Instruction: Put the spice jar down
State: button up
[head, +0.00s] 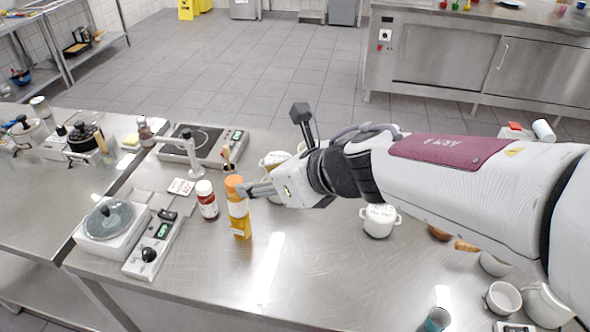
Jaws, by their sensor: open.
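An orange-capped container (238,208) with a pale label and yellow-orange lower part stands upright on the steel counter, left of the centre. A red jar (208,207) with a white lid stands upright just left of it. I cannot tell for certain which of the two is the spice jar. My gripper (252,189) reaches in from the right, its fingers pointing left at the upper part of the orange-capped container. The fingers are open, and the container's near side hides part of them, so contact is unclear.
An induction hob (203,144) is behind. The counter's front middle (270,275) is clear.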

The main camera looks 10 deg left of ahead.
jog(key=w+d+r+m+t+h, duration=0.3)
jog(key=d+r+m+t, duration=0.1)
jog(key=d+m, duration=0.6)
jog(key=w+d+r+m+t+h, duration=0.3)
jog(key=d+r+m, duration=0.2)
jog(key=d+m, duration=0.45)
jog(key=s+d+f+m+g+h, duration=0.1)
jog(key=s+d+m+h, duration=0.15)
jog(key=d+m, duration=0.35)
jog(key=s+d+f+m+h, duration=0.2)
jog(key=s+d+m, duration=0.1)
jog(key=d+m, duration=0.35)
jog(key=s+f+m+g, duration=0.3)
jog(key=s+f+m, duration=0.1)
jog(key=s+m, duration=0.4)
jog(key=s+f+m+g+y, duration=0.1)
jog(key=s+f+m+g, duration=0.1)
jog(key=s+f+m, duration=0.2)
jog(key=s+d+m, duration=0.1)
jog(key=s+m, duration=0.2)
jog(key=s, duration=0.3)
jog(key=shift+s+f+m+g, duration=0.15)
jog(key=shift+f+m+g, duration=0.25)
